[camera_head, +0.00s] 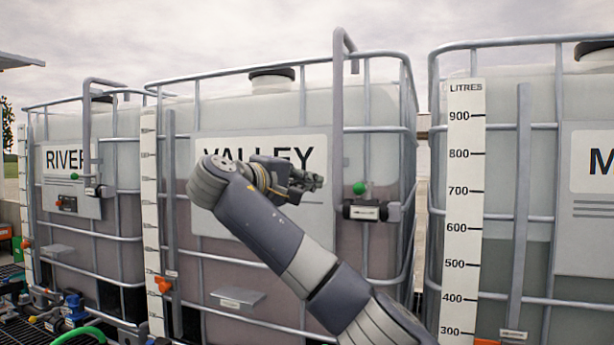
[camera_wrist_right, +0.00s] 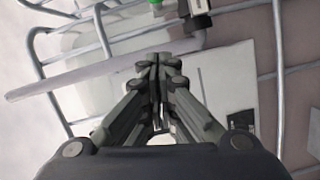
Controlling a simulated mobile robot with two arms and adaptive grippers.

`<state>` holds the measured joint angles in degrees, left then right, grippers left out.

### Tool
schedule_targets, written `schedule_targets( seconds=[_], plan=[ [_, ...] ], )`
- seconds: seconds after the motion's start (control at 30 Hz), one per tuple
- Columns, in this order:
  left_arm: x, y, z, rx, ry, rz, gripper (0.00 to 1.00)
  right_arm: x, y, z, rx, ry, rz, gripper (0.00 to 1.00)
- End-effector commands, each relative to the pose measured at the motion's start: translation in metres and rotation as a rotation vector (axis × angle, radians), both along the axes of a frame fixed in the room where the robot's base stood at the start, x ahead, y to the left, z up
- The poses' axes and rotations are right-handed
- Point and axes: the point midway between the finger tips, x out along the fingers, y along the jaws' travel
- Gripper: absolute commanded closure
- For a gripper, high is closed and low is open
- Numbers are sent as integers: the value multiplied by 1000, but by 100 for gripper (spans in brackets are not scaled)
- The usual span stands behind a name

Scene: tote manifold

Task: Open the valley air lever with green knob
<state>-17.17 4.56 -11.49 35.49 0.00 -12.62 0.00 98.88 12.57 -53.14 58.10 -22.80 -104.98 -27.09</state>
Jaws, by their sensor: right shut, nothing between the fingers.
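The green knob (camera_head: 359,188) sits on top of a dark lever valve (camera_head: 366,212) at the right side of the tote labelled VALLEY (camera_head: 262,152). The knob also shows at the top edge of the right wrist view (camera_wrist_right: 155,3), partly cut off. My right gripper (camera_head: 314,182) is in front of the VALLEY label, to the left of the knob and apart from it. Its fingers (camera_wrist_right: 157,62) are shut with nothing between them. My right arm hides part of the label and tank. My left gripper is not in view.
A grey vertical pipe (camera_head: 338,120) rises above the valve. A tote labelled RIVER (camera_head: 68,158) with its own green knob (camera_head: 75,176) stands at left. Another tote (camera_head: 588,240) with a litres scale (camera_head: 464,200) stands at right. Metal cage bars (camera_head: 408,130) surround the tanks.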

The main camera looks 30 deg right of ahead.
Motion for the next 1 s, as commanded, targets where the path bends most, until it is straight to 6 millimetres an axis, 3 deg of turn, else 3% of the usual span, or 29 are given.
schedule_targets(
  seconds=[0.03, 0.3, 0.7, 1.0],
  plan=[
    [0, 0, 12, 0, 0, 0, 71, 5, -13, 4, 2, 3, -5, 100],
    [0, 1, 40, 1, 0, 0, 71, 28, -61, 0, 0, 2, -2, 100],
    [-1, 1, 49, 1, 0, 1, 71, 2, -79, -9, 1, 0, 1, 100],
    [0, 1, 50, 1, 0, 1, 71, -2, -82, -11, 1, 0, 1, 100]
  ],
)
